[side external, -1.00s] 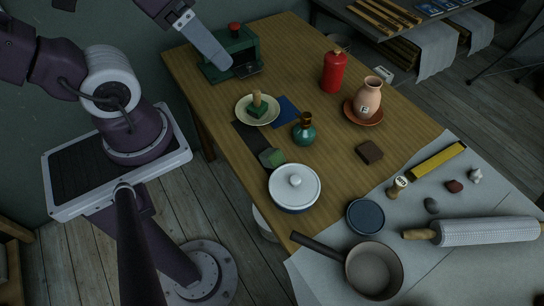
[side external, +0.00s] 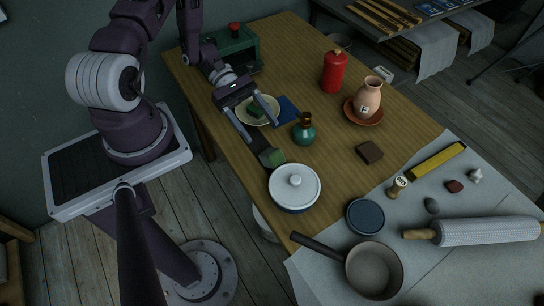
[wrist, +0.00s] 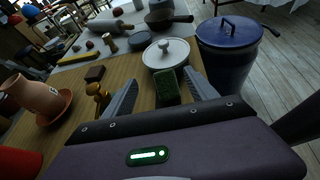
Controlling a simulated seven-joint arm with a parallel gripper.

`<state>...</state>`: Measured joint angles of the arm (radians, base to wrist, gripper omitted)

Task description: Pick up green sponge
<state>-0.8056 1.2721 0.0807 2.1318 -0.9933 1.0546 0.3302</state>
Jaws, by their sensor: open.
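The green sponge (side external: 272,158) is a small green block. It lies at the table's left edge, beside the white lidded pot, at the end of a dark strip. In the wrist view, the sponge (wrist: 167,86) shows between my fingers, in front of the pot. My gripper (side external: 262,131) is open and empty. It is above the table beside the sponge, with its fingers pointing toward the sponge and pot. The wrist view shows both fingers (wrist: 161,78) spread apart. The height of the fingertips above the sponge is hard to tell.
The white pot (side external: 294,187) stands close to the sponge. A red canister (side external: 335,72) and a vase (side external: 368,97) stand farther back. The table's middle is fairly clear.

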